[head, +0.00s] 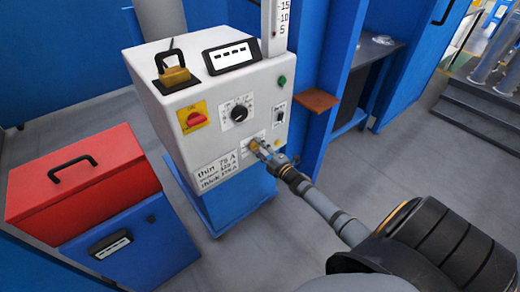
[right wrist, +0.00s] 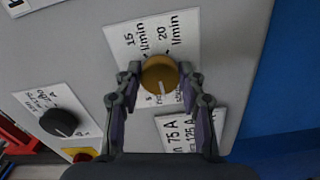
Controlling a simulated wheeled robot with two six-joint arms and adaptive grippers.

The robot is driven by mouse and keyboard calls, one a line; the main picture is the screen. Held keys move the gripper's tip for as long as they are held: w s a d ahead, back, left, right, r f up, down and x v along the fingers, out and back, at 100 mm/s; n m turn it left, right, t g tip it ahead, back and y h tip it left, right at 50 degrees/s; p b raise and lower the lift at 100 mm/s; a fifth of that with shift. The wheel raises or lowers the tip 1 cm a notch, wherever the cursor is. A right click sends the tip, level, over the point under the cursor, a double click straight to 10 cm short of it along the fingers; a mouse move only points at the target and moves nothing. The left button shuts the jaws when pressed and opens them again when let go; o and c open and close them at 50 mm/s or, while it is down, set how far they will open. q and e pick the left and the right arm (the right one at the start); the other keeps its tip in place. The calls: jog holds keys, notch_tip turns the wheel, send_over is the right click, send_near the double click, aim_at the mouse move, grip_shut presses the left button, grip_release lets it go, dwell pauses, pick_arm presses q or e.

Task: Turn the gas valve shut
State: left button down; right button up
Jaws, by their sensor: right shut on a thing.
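The gas valve is a round brass-coloured knob (right wrist: 160,74) on the front of the grey machine (head: 166,56). It sits on a white label with flow marks such as 15 and 20 l/min. A pale mark on the knob points toward the bottom of the right wrist view. My right gripper (head: 265,151) reaches in from the lower right in the head view. Its two fingers are shut on the knob, one on each side, in the right wrist view. The gripper hides part of the label and knob in the head view. My left gripper is not in view.
A black dial (head: 239,113) and a red switch on a yellow plate (head: 193,118) are on the same panel. A red toolbox (head: 85,178) stands at left. A small brown shelf (head: 317,101) sticks out right of the machine. Floor at right (head: 400,170) is clear.

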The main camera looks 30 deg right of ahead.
jog(key=n, duration=0.2)
jog(key=shift+n, duration=0.9)
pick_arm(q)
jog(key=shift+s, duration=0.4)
pick_arm(e)
jog(key=shift+n, duration=0.6)
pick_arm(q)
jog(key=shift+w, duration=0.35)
pick_arm(e)
jog(key=shift+n, duration=0.3)
